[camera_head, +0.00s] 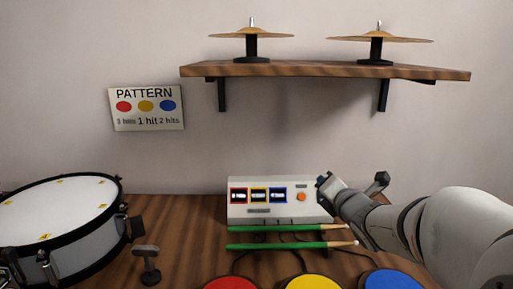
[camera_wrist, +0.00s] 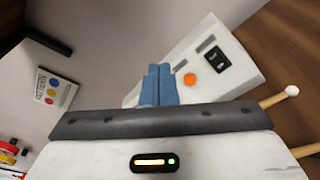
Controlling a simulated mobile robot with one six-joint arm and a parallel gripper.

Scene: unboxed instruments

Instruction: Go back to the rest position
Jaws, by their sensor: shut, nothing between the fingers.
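My gripper (camera_head: 327,184) is at the right end of a white box (camera_head: 240,210) on the table in the head view. The box has several framed displays in red, yellow and blue and an orange button (camera_head: 301,197). In the wrist view my gripper's blue fingers (camera_wrist: 159,84) are together with nothing between them. The orange button (camera_wrist: 190,79) shows just right of the fingertips there, apart from them in the picture. Whether the fingers touch the box, I cannot tell.
Two green drumsticks (camera_head: 290,228) lie before the box. Red (camera_head: 232,284), yellow (camera_head: 313,283) and blue (camera_head: 393,280) pads are at the front. A drum (camera_head: 60,210) stands left. A shelf (camera_head: 300,69) with two cymbals (camera_head: 251,36) and a pattern sign (camera_head: 146,107) are on the wall.

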